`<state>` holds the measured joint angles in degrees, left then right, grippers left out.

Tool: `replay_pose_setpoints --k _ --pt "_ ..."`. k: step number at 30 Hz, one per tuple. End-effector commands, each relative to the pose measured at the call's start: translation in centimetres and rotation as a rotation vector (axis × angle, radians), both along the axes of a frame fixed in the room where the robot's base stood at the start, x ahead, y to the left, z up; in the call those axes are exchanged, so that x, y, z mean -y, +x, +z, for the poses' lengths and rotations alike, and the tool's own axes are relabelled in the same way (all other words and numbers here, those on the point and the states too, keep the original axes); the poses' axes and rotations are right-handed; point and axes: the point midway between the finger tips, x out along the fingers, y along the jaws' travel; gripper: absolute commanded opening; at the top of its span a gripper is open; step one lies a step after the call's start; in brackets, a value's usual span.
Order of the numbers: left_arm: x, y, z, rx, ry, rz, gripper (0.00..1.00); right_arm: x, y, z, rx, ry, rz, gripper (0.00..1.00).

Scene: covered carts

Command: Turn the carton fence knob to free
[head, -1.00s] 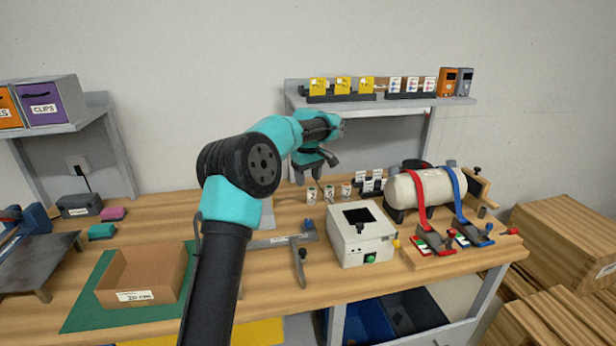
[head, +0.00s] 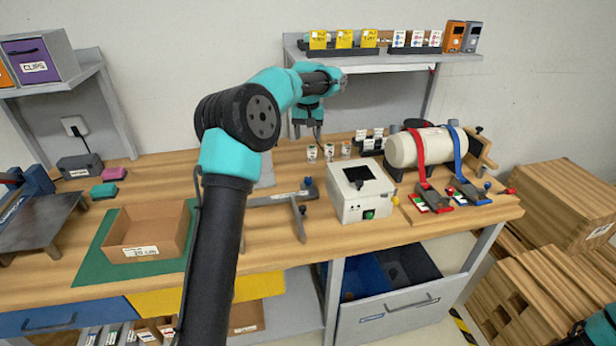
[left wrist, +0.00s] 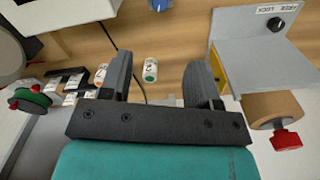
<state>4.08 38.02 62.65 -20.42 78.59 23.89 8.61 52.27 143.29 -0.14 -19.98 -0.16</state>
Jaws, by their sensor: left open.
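A grey T-shaped fence (head: 270,199) lies on the bench, with a blue knob (head: 308,182) at its far right end and a dark handle or knob (head: 302,210) on its crosspiece. In the left wrist view a grey bracket (left wrist: 255,45) carries a label that seems to read FREE LOCK, beside a dark knob (left wrist: 275,23). I cannot tell which of these is the carton fence knob. My left gripper (head: 307,135) is open and empty, pointing down behind the fence; its spread fingers show in the left wrist view (left wrist: 160,85). My right gripper is not visible.
Small labelled cans (head: 328,152) stand close to the left gripper. A white box device (head: 362,203) and a strapped tank (head: 425,147) stand to the right. An open carton (head: 146,235) sits on a green mat (head: 95,265) at left. A shelf (head: 390,60) rises behind.

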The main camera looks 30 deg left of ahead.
Motion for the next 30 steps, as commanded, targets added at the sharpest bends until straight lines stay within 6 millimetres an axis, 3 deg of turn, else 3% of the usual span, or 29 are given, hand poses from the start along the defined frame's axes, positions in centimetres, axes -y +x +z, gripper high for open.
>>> replay_pose_setpoints --k 3,9,22,30 --pt "0.0 0.0 0.0 0.000 0.000 -0.165 0.56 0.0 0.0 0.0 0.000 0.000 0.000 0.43" --pt "0.0 0.0 0.0 0.000 0.000 -0.301 0.56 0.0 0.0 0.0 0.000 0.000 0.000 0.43" --pt "0.0 0.0 -0.4 -0.001 0.000 -0.306 0.56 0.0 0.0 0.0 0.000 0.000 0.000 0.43" --pt "0.0 -0.1 -3.2 -0.003 0.000 -0.306 0.56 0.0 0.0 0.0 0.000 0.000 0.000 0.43"
